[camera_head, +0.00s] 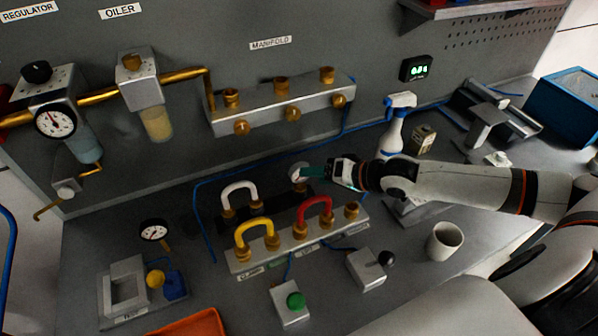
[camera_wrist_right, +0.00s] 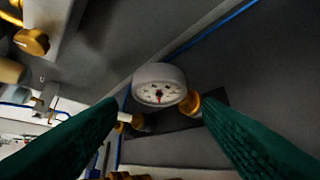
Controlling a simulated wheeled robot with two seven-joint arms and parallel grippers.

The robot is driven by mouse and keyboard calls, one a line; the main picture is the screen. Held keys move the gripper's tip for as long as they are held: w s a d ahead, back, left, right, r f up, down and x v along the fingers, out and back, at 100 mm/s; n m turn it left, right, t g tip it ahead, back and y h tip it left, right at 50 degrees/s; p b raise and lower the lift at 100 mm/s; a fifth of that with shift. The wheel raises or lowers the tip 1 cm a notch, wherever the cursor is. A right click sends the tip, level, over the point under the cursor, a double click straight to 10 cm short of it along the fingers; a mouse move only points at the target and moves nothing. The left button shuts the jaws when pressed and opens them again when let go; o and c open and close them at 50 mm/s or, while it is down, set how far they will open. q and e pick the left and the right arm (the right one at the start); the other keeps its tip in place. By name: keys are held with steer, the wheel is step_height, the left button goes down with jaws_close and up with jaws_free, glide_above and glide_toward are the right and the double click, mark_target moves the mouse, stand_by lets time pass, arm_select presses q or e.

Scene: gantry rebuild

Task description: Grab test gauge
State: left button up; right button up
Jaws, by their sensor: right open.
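A small round white gauge (camera_head: 298,171) with a brass stem stands at the back of the bench, on a dark strip. In the right wrist view the gauge (camera_wrist_right: 159,84) shows its white dial between and beyond my open fingers, with brass fittings beside it. My right gripper (camera_head: 316,172) has teal fingers and reaches from the right, its tips close to the gauge. The fingers are apart in the wrist view (camera_wrist_right: 157,106); I cannot tell whether they touch it. Another dial gauge (camera_head: 153,231) stands at the left. My left gripper is not in view.
A silver block (camera_head: 290,247) carries yellow and red loops (camera_head: 315,213); a white loop (camera_head: 238,193) stands behind. The manifold (camera_head: 280,107) hangs above on the wall. A spray bottle (camera_head: 396,125) and white cup (camera_head: 444,240) stand near my right arm. An orange tray (camera_head: 190,325) is front left.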

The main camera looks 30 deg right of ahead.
mark_target(294, 173)
steer(key=x, duration=0.2)
steer(key=p+x, duration=0.1)
steer(key=x, duration=0.2)
steer(key=p+x, duration=0.1)
steer(key=x, duration=0.1)
steer(key=shift+w+r, duration=0.2)
steer(key=shift+w, duration=0.3)
steer(key=shift+w+a+f, duration=0.1)
steer(key=shift+w+f, duration=0.15)
steer(key=shift+w, duration=0.05)
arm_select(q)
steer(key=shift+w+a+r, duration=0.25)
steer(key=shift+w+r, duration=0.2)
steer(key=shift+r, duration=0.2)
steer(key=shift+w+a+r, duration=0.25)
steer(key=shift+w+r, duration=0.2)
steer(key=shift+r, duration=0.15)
arm_select(e)
steer(key=shift+s, duration=0.1)
steer(key=shift+c, duration=0.2)
steer(key=c, duration=0.8)
